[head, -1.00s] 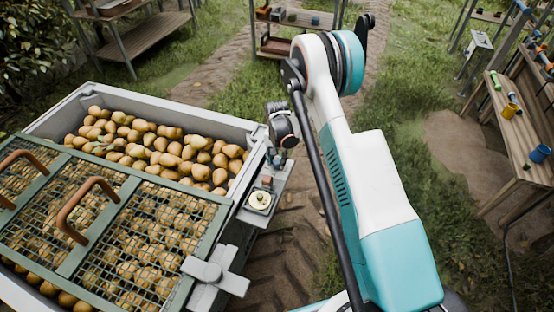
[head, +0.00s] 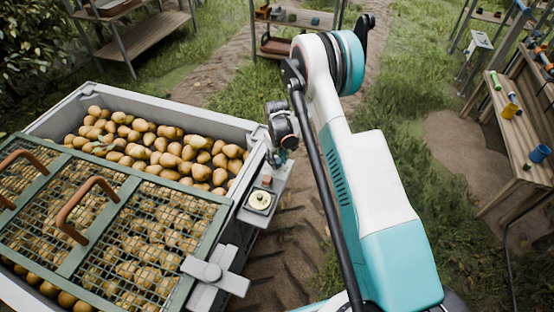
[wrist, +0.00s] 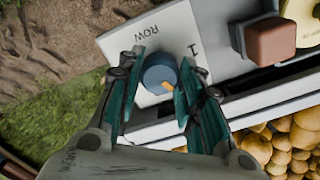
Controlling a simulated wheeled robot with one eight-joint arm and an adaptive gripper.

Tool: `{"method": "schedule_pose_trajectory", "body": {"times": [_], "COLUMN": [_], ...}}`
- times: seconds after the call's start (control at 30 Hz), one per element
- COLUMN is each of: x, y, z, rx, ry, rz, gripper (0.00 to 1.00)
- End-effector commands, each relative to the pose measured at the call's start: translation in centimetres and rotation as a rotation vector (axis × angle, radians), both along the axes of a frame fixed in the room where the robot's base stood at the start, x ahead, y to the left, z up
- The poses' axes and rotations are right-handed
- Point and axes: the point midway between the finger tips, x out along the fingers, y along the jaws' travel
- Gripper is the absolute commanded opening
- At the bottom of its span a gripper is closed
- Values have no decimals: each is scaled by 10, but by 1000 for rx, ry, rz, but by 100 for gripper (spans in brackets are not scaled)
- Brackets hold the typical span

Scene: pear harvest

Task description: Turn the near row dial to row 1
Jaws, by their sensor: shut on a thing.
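The row dial (wrist: 160,74) is a round blue-grey knob with an orange pointer mark. It sits on a pale plate (wrist: 153,36) lettered ROW, with a numeral 1 to the right of the knob. The pointer aims down and to the right in the wrist view, not straight at the 1. My gripper (wrist: 163,66) has its green-lined fingers on both sides of the knob and is shut on it. In the head view my gripper (head: 277,157) is at the far end of the crate's side panel, where the dial is largely hidden.
A red-brown square button (wrist: 277,40) and a yellowish round control (head: 260,200) are beside the dial on the panel. The crate (head: 190,113) of pears lies to the left, partly under a mesh lid (head: 185,171). A wooden bench (head: 520,135) stands at right.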

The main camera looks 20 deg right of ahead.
Motion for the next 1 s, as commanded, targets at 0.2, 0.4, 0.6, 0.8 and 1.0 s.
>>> {"method": "schedule_pose_trajectory", "body": {"times": [0.2, 0.4, 0.6, 0.8, 1.0], "x": [1, 1, 1, 1, 1], "y": [0, 0, 0, 0, 0], "z": [0, 0, 0, 0, 0], "rx": [-1, -1, -1, 0, 0], "ry": [-1, -1, -1, -1, -1], "rz": [203, 393, 583, 766, 922], "gripper": [10, 10, 10, 10, 10]}}
